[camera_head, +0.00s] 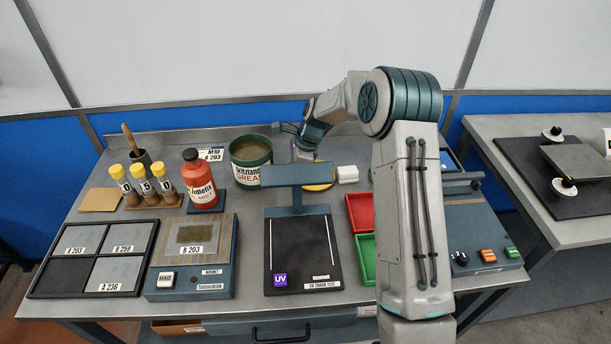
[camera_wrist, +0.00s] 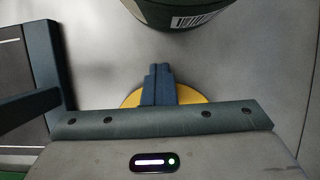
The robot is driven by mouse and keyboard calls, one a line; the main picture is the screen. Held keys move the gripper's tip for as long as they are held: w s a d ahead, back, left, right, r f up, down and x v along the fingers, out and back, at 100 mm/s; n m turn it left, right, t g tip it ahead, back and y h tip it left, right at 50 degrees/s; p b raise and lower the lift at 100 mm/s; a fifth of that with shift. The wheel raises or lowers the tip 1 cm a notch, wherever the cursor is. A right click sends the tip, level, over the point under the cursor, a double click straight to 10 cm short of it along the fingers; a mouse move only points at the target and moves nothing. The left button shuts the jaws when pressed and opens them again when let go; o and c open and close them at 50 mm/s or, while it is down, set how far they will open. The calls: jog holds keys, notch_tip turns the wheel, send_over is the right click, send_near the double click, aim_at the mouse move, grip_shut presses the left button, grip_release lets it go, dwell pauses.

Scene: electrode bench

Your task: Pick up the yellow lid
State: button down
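The yellow lid (camera_head: 320,187) is a flat round disc at bench level, behind the UV stand. The stand's top bar and post hide part of it in the head view. In the wrist view the lid (camera_wrist: 132,98) shows as a yellow arc on both sides of my fingers, its near part hidden by the gripper body. My gripper (camera_wrist: 160,68) points down over the lid, its two fingers close together with no clear gap. No grasp on the lid can be made out. In the head view my gripper (camera_head: 304,156) is partly hidden behind the stand.
The green grease tub (camera_head: 251,172) stands close to my gripper on the left. A red tray (camera_head: 360,212) and a green tray (camera_head: 365,258) sit beside the stand. A red bottle (camera_head: 199,183) is farther left.

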grip_release()
jog(key=shift+r, duration=0.1)
